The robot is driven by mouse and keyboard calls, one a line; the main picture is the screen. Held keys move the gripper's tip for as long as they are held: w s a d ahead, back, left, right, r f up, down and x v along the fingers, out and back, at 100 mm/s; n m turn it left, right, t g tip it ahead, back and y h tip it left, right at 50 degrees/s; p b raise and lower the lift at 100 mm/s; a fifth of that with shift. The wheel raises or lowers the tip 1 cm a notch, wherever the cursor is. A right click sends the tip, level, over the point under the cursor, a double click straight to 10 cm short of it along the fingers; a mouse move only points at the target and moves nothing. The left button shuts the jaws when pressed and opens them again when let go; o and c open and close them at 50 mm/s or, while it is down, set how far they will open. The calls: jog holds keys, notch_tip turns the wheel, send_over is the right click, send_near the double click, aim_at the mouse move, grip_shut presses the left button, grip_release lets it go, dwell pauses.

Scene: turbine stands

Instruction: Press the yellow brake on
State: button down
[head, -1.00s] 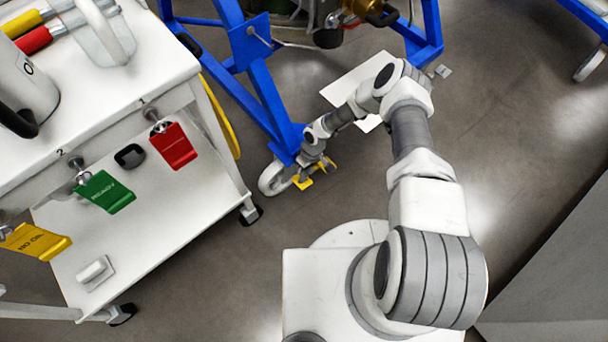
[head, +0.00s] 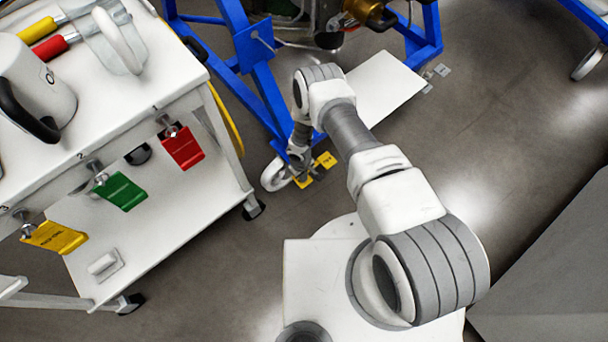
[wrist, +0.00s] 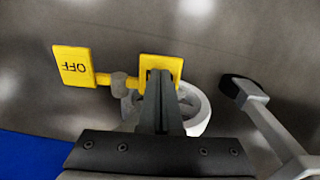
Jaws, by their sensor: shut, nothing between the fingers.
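The yellow brake is a two-pedal lever on a caster wheel at the foot of the blue stand. One yellow pedal, marked OFF (wrist: 73,66), is uncovered at the left of the wrist view; a yellow pedal also shows clear of my gripper in the head view (head: 326,160). The other yellow pedal (wrist: 174,66) lies right behind my fingertips, which hide its middle and any lettering. My gripper (wrist: 160,75) is shut and empty, its tips over or against that pedal; I cannot tell whether they touch. The white caster wheel (wrist: 196,112) is partly hidden behind my fingers.
The blue stand frame (head: 262,92) rises behind the wheel. A white cart (head: 160,235) with red, green and yellow tags stands at the left. A white plate (head: 385,90) lies beyond my arm.

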jog(key=shift+a+f+h, duration=0.15)
jog(key=shift+a+h, duration=0.1)
jog(key=shift+h, duration=0.05)
jog(key=shift+s+a+f+t+b, duration=0.1)
jog(key=shift+a+f+t+b, duration=0.1)
jog(key=shift+f+b, duration=0.3)
jog(key=shift+s+a+f+t+b, duration=0.15)
jog(key=shift+f+b, duration=0.2)
jog(key=shift+b, duration=0.2)
jog(key=shift+w, duration=0.1)
jog(key=shift+a+r+p, duration=0.1)
jog(key=shift+r+p, duration=0.2)
jog(key=shift+r, duration=0.25)
notch_tip(320, 180, up, 13)
jog(key=s+a+p, duration=0.2)
jog(key=p, duration=0.3)
jog(key=shift+f, duration=0.15)
